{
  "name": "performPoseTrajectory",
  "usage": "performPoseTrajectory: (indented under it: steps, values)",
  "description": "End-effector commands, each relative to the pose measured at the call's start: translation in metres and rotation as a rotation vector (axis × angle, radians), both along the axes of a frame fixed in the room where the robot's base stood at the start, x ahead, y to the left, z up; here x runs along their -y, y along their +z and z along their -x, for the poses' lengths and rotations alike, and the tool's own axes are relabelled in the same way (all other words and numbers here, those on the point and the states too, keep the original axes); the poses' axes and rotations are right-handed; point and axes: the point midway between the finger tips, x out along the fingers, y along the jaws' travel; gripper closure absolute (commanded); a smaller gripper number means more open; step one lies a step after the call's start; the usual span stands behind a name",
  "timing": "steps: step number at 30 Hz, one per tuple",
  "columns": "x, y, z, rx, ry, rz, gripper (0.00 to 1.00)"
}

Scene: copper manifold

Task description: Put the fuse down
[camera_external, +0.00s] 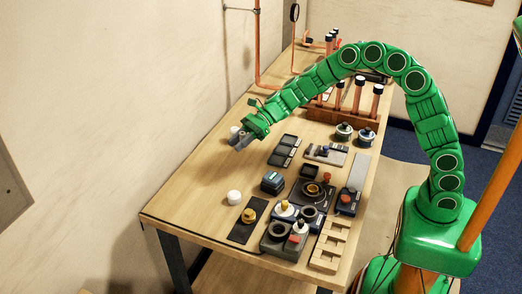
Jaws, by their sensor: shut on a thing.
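My gripper (239,142) is at the end of my green arm, over the left back part of the wooden table (185,205). Its grey fingers point down and left. I cannot tell whether the fuse touches the table top.
A white cylinder (234,197) stands nearer the front. Dark modules, knobs and a slotted wooden block (330,245) fill the table's right and front. A rack with copper tubes (357,98) stands behind. The table's left strip is clear beside the wall.

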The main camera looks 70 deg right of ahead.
Motion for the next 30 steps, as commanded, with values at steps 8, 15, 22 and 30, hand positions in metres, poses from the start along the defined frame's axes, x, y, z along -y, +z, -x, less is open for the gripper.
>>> performPoseTrajectory:
  steps: [8, 15, 22, 30]
  values:
    - [-0.006, -0.015, -0.031, 0.000, 0.002, 0.001, 1.00]
    - [-0.010, -0.029, -0.057, -0.002, 0.000, 0.002, 1.00]
    - [-0.015, -0.048, -0.076, -0.005, 0.001, -0.001, 1.00]
    - [-0.018, -0.071, -0.096, -0.002, 0.002, 0.000, 1.00]
